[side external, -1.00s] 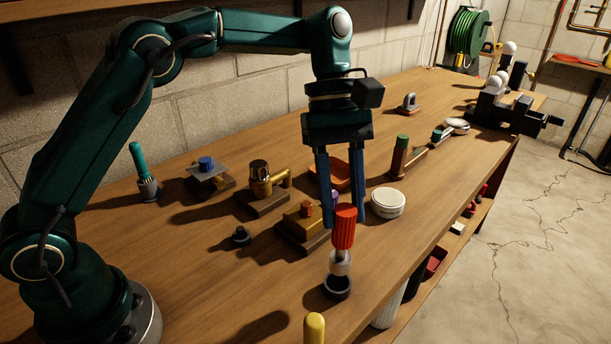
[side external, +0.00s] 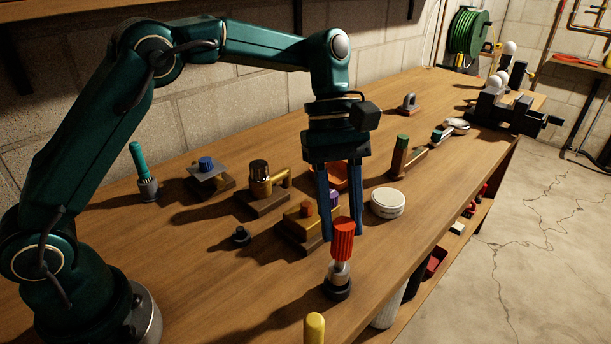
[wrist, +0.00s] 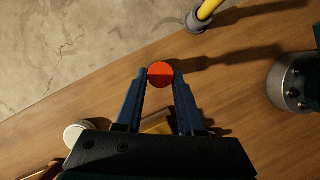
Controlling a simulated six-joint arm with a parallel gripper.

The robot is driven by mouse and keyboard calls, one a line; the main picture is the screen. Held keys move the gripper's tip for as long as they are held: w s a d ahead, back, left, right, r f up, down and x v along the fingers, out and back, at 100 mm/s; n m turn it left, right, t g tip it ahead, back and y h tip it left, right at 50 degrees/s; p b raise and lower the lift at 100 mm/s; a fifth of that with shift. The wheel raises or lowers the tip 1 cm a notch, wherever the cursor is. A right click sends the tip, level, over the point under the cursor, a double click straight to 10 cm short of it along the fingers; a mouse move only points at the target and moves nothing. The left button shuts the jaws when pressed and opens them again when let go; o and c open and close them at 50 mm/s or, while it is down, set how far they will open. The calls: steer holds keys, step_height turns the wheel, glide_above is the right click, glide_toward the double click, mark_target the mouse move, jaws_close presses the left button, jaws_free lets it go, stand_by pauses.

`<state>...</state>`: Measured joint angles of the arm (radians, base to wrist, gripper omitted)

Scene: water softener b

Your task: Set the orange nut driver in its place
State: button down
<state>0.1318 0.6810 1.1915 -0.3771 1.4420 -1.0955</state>
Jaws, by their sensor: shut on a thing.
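The orange nut driver (side external: 342,240) has a ribbed red-orange handle above a pale metal collar. It stands about upright. Its lower end is in or right over a dark round holder (side external: 337,291) on the bench; how deep it sits I cannot tell. My gripper (side external: 341,236) points down and is shut on the handle, one blue finger on each side. In the wrist view the round top of the orange nut driver (wrist: 161,74) shows between the fingertips; the holder is hidden beneath it.
A yellow-handled tool (side external: 314,328) stands close in front, and a teal-handled tool (side external: 138,160) stands in a holder at left. A white tub (side external: 388,203) sits to the right. Brass fittings on blocks (side external: 263,180) lie behind. The bench's front edge is close on the right.

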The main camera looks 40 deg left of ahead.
steer(key=shift+f, duration=0.15)
steer(key=shift+f, duration=0.7)
steer(key=shift+f, duration=0.65)
steer(key=shift+c, duration=2.2)
jaws_free()
steer(key=v, duration=0.5)
steer(key=shift+w, duration=0.1)
steer(key=shift+r, duration=0.1)
